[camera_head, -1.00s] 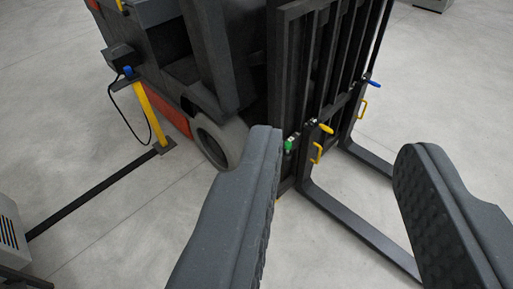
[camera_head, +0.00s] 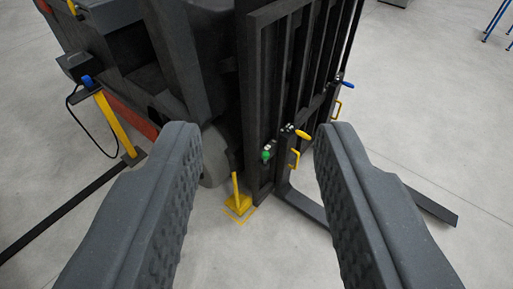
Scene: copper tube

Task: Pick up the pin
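My gripper (camera_head: 260,136) is open and empty, with its two dark grey padded fingers wide apart in the foreground. Between and beyond the fingertips is a forklift's black mast (camera_head: 262,90). A yellow-handled part (camera_head: 298,132) that looks like a pin sticks out low on the mast, apart from the fingers. A similar blue-handled part (camera_head: 346,84) is farther right and back. I cannot tell for certain which is the task's pin. A yellow loop handle (camera_head: 294,160) and a green knob (camera_head: 266,156) are close to the yellow-handled part.
A yellow block with an upright rod (camera_head: 238,203) stands on the floor by the wheel (camera_head: 214,155). A fork (camera_head: 305,205) extends low to the right. A yellow post (camera_head: 117,124) with a cable stands at left. The grey floor (camera_head: 430,120) is open at right.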

